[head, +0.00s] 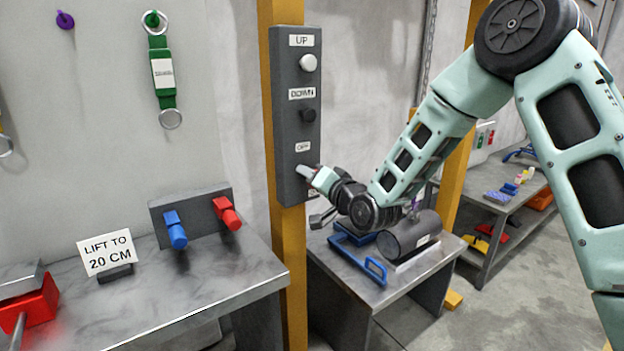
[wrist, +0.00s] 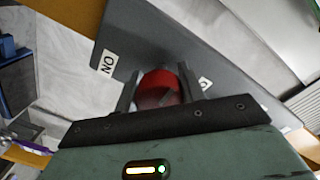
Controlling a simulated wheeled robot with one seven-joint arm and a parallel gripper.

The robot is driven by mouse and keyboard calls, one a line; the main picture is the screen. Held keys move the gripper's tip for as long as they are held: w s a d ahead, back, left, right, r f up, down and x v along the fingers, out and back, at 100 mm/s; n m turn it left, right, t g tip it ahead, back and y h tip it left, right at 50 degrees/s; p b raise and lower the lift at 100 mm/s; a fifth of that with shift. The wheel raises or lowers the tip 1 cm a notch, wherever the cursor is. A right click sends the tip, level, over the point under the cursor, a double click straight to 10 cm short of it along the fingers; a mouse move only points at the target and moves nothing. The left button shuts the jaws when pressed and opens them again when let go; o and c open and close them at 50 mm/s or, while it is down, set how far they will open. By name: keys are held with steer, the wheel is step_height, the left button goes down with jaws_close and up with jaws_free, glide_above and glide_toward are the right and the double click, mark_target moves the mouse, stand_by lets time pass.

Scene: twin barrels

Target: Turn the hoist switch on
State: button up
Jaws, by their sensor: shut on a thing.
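The hoist control panel (head: 284,130) is a tall dark grey box on a yellow post. From the top it carries a white UP button (head: 308,62), a black DOWN button (head: 308,115) and an OFF label (head: 302,146). My gripper (head: 306,173) is at the panel's lower part and covers the switch there in the head view. In the wrist view the switch is a round red knob (wrist: 160,82) between my two fingers, which are shut on it. An ON label (wrist: 107,61) shows to the left of the knob. The knob's exact turn is unclear.
Below the panel, a low grey table (head: 438,262) holds a dark cylinder (head: 400,238) and a blue-handled item (head: 352,262). At left, a bench (head: 205,290) carries a "LIFT TO 20 CM" sign (head: 107,252) and blue and red levers.

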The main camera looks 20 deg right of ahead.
steer(key=o, duration=1)
steer(key=shift+c, duration=0.2)
steer(key=b+v, duration=1.6)
steer(key=v, duration=0.1)
steer(key=shift+s+d, duration=0.1)
steer(key=shift+s, duration=0.1)
